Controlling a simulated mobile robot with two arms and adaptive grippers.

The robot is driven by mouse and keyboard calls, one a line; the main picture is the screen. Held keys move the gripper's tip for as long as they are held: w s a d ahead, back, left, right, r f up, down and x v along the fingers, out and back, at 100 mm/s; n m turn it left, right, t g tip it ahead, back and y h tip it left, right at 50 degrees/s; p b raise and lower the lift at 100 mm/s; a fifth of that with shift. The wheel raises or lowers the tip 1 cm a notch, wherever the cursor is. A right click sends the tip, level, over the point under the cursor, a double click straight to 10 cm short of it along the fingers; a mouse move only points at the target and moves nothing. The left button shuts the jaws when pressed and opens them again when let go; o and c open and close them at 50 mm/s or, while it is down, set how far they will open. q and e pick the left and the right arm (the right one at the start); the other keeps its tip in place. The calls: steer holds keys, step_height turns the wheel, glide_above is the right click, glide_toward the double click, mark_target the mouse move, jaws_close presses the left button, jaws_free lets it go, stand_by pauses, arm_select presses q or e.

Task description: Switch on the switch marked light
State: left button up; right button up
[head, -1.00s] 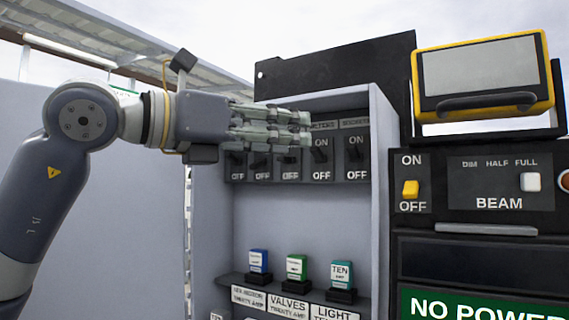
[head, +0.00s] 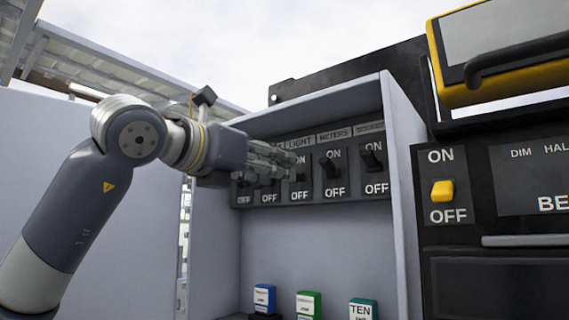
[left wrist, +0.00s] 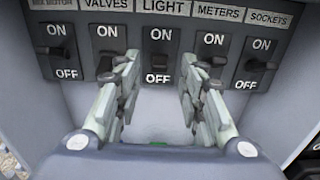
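The switch marked LIGHT (left wrist: 157,62) is in the middle of a row of black ON/OFF switches in the left wrist view. Its lever appears to sit low, towards OFF. In the head view the light switch (head: 299,178) is partly behind my fingers. My left gripper (left wrist: 159,78) is open and empty, its two fingers apart on either side of the light switch column. In the head view the left gripper (head: 284,163) reaches in from the left in front of the row. I cannot tell whether it touches the panel. My right gripper is out of view.
Neighbouring switches are VALVES (left wrist: 107,55) on the left and METERS (left wrist: 209,62) on the right, close to the fingers. The grey cabinet's right wall (head: 405,170) stands beside the row. Small coloured blocks (head: 309,304) sit below. A yellow beam switch (head: 442,191) is further right.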

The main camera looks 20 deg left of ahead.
arm_select(q)
steer(key=p+x, duration=0.1)
steer(key=x, duration=0.3)
steer(key=shift+s, duration=0.1)
jaws_close()
steer(key=r+g+p, duration=0.1)
steer(key=g+p, duration=0.1)
steer(key=p, duration=0.3)
steer(key=r+g+y+p, duration=0.1)
steer(key=g+p, duration=0.1)
steer(key=p, duration=0.2)
steer(key=shift+w+r+p, duration=0.2)
steer(key=shift+r+p, duration=0.05)
steer(key=shift+p, duration=0.1)
steer(key=shift+f+g+y+p, duration=0.1)
steer(key=shift+g+y+p, duration=0.2)
steer(key=shift+p, duration=0.2)
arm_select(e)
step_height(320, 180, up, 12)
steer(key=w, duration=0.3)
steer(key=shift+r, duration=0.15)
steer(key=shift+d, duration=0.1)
